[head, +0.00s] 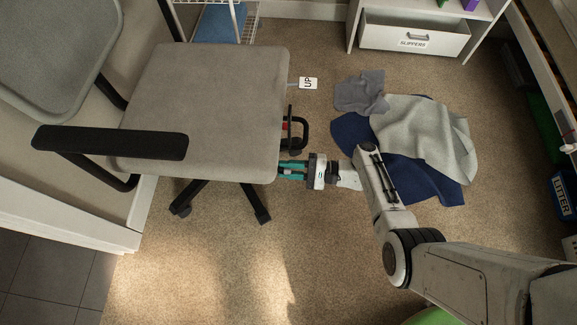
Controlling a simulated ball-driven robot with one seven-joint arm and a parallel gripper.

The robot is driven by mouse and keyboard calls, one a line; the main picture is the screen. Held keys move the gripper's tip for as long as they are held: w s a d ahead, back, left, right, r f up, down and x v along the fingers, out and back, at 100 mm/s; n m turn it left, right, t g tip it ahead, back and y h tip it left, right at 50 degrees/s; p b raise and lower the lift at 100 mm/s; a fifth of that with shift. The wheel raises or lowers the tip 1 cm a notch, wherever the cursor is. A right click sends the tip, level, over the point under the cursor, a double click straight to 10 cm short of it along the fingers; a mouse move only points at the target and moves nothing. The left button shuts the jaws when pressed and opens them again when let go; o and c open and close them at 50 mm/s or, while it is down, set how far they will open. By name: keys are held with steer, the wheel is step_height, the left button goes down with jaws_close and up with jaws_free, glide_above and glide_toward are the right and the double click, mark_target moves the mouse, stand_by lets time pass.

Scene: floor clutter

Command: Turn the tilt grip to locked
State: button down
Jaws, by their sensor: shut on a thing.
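The grey office chair's seat (215,105) fills the upper left of the head view. My gripper (285,170), with teal fingers, reaches in from the right to the seat's right edge near its front corner. It is shut on the tilt grip at that edge. The jaws and the seat hide the grip, so I cannot tell its turn or any locked mark. A white tag reading UP (308,83) sits on a thin lever farther back along the same edge.
A black loop-shaped part with some red (304,132) stands out from the seat edge behind my gripper. Crumpled grey and navy cloths (425,135) lie to the right. A white drawer unit labelled SLIPPERS (413,36) stands behind.

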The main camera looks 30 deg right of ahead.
steer(key=shift+f+m, duration=0.1)
steer(key=shift+m, duration=0.2)
steer(key=c, duration=1.1)
jaws_free()
steer(key=shift+d, duration=0.1)
steer(key=v, duration=1.1)
